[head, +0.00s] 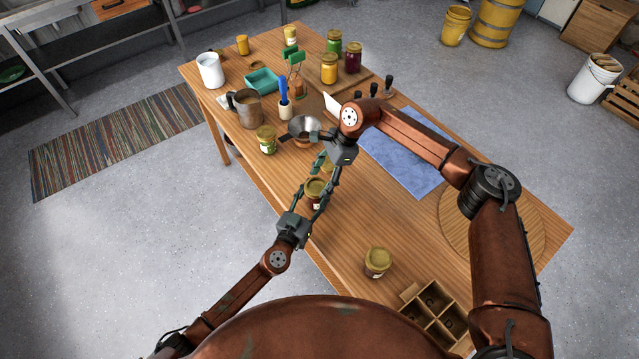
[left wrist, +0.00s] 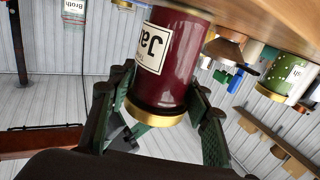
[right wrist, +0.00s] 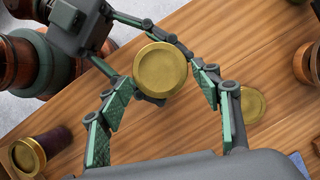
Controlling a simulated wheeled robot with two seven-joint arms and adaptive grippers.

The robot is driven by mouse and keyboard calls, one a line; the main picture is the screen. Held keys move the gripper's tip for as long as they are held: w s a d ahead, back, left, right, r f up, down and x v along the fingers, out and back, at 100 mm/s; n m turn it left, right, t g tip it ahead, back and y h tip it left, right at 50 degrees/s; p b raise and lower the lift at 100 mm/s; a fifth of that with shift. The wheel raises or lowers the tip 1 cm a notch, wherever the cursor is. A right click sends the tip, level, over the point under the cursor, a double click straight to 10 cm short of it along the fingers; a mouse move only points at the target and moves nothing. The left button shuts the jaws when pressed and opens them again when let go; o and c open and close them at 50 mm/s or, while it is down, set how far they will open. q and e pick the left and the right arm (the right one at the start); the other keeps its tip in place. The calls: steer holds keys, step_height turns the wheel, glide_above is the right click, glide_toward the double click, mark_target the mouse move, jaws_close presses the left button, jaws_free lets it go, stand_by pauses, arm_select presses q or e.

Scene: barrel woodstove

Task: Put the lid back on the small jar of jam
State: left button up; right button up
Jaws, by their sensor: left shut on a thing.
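A dark red jam jar (left wrist: 170,60) with a gold top is between the fingers of my left gripper (head: 316,192), which is shut on it. The jar's gold lid (right wrist: 160,68) shows from above in the right wrist view and looks seated on it.
Another gold-lidded jar (head: 376,262) stands nearer on the table (head: 345,240), beside a divided wooden box (head: 408,294). The table between the held jar and nearer jar is clear.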

arm_select(q)
steer(key=shift+r, duration=0.1)
arm_select(e)
steer(key=shift+v, duration=0.9)
steer(key=shift+a, duration=0.1)
steer(key=shift+c, duration=0.4)
steer(key=c, duration=1.2)
steer(key=shift+s+a+f, duration=0.1)
steer(key=shift+a+f, duration=0.05)
steer(key=shift+f, duration=0.2)
steer(key=shift+a+f, duration=0.1)
steer(key=shift+f, duration=0.25)
steer(key=shift+s+f, duration=0.15)
steer(key=shift+f, duration=0.1)
steer(key=shift+r, duration=0.15)
